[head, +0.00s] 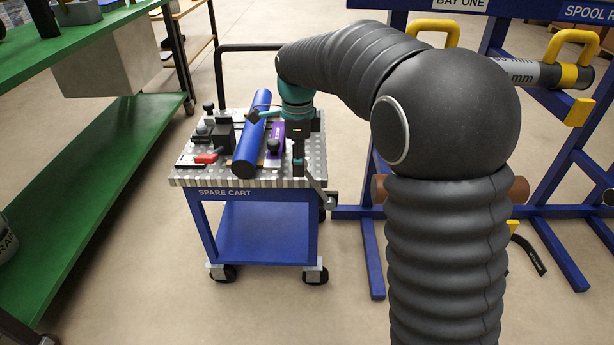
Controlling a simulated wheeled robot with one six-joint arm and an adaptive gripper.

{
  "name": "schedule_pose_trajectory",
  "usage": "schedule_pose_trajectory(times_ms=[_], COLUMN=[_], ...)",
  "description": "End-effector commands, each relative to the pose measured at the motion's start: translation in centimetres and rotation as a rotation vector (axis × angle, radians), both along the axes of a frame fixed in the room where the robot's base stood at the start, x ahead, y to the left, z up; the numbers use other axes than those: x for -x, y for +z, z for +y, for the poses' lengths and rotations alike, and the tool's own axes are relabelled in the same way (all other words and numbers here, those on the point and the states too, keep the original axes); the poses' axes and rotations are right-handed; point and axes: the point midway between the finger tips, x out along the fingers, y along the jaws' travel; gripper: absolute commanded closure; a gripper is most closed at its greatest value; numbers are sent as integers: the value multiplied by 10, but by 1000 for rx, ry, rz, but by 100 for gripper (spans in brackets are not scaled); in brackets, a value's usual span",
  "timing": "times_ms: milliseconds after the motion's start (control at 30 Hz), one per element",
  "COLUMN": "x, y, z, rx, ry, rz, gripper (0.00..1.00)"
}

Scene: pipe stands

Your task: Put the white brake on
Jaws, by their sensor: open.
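My gripper (298,168) hangs down at the right side of the spare cart's top, below a teal wrist. It is open; its fingertips are small and dark here. A pale grey lever (317,188) slants down over the cart's right front corner, just right of and below the fingertips. It may be the white brake, but no label shows. I cannot tell whether the gripper touches it. The spare cart (243,183) has a studded metal top, blue frame and casters. A pale piece (315,269) sits above its front right caster.
A blue pipe (249,145) lies on the cart beside a purple item (274,142), dark blocks and a red-handled piece (206,158). A green shelf rack (105,160) stands left. A blue pipe stand (545,215) stands right. Floor before the cart is clear.

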Motion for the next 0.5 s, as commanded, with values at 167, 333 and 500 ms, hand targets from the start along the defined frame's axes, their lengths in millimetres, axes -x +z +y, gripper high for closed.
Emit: schedule_pose_trajectory(times_ms=[167, 333, 500], x=[0, 0, 0], y=[0, 0, 1], z=[0, 0, 0], rx=[0, 0, 0], ry=[0, 0, 0], rz=[0, 0, 0], gripper=[40, 74, 74])
